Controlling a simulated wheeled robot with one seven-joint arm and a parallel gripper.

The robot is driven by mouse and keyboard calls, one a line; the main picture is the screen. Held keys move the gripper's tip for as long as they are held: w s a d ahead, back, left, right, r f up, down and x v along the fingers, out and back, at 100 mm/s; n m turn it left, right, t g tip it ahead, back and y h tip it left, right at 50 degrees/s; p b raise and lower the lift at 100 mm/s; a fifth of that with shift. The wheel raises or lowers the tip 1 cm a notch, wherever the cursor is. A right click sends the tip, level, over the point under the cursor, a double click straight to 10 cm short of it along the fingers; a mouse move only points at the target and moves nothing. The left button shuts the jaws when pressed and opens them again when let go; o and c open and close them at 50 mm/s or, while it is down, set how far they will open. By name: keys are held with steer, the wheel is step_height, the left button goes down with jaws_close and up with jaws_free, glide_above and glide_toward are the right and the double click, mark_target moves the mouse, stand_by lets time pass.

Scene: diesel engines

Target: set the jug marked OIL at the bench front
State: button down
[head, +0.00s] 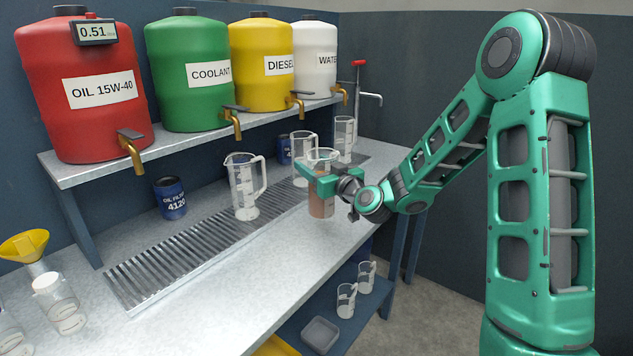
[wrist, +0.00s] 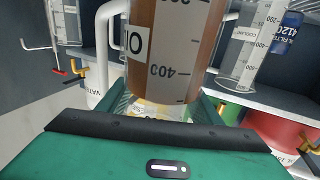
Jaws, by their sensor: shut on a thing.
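The jug (head: 321,203) in my gripper (head: 333,184) is clear, with reddish-brown liquid in it. My gripper (wrist: 165,108) is shut on the jug, one finger on each side. The jug is upright near the front of the bench (head: 215,290), right of the middle. I cannot tell if its base touches the bench top.
Clear jugs (head: 244,187), (head: 303,160) and (head: 344,138) stand behind, along the drain grating (head: 190,255). Red (head: 85,125), green, yellow and white tanks with taps sit on the shelf above. Blue oil filters (head: 170,198) stand below it. The front bench strip left of my gripper is clear.

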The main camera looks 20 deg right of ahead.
steer(key=shift+w+d+f, duration=0.15)
steer(key=shift+d+f, duration=0.1)
steer(key=shift+f, duration=0.55)
steer(key=shift+w+d+f, duration=0.1)
steer(key=shift+d+f, duration=0.1)
steer(key=shift+f, duration=0.6)
steer(key=shift+w+d+f, duration=0.15)
steer(key=shift+d+f, duration=0.1)
steer(key=shift+f, duration=0.65)
steer(key=c, duration=0.6)
jaws_free()
steer(key=shift+o, duration=0.2)
